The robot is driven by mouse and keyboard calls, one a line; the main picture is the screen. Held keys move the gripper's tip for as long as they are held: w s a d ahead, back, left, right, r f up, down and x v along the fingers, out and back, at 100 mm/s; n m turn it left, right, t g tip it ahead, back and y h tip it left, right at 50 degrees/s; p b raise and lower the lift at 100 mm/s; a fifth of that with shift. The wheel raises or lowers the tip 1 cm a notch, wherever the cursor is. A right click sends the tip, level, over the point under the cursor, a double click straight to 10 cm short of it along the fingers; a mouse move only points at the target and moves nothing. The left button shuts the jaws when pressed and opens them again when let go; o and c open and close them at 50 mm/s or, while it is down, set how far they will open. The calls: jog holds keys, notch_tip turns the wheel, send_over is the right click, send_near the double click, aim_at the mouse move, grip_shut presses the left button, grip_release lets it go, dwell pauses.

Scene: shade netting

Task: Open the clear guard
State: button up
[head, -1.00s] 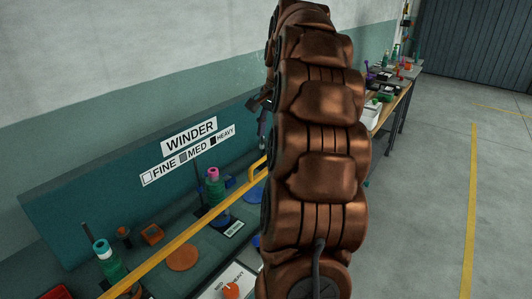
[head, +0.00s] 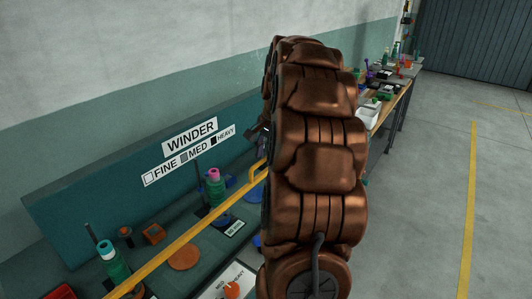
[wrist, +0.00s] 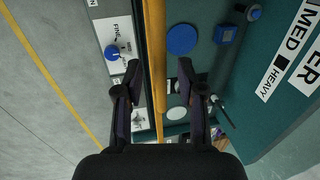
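The clear guard's transparent panel is hard to make out. A long yellow bar (head: 187,237) with a raised yellow handle (head: 257,171) runs diagonally over the winder bench in the head view. In the wrist view the yellow bar (wrist: 155,60) runs top to bottom through the middle. My gripper (wrist: 159,68) is open, with one finger on each side of the bar as seen from the wrist. I cannot tell the height gap or any contact. In the head view my gripper is mostly hidden behind my copper arm.
The teal backboard carries a WINDER sign (head: 190,137). Green spools (head: 112,262), an orange disc (head: 184,257) and a blue disc (wrist: 182,39) sit on the bench. A panel with a blue knob (wrist: 112,52) lies left of the bar. Open floor (head: 425,220) is to the right.

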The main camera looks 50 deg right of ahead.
grip_shut()
dwell(0.4)
jog(key=shift+f, duration=0.1)
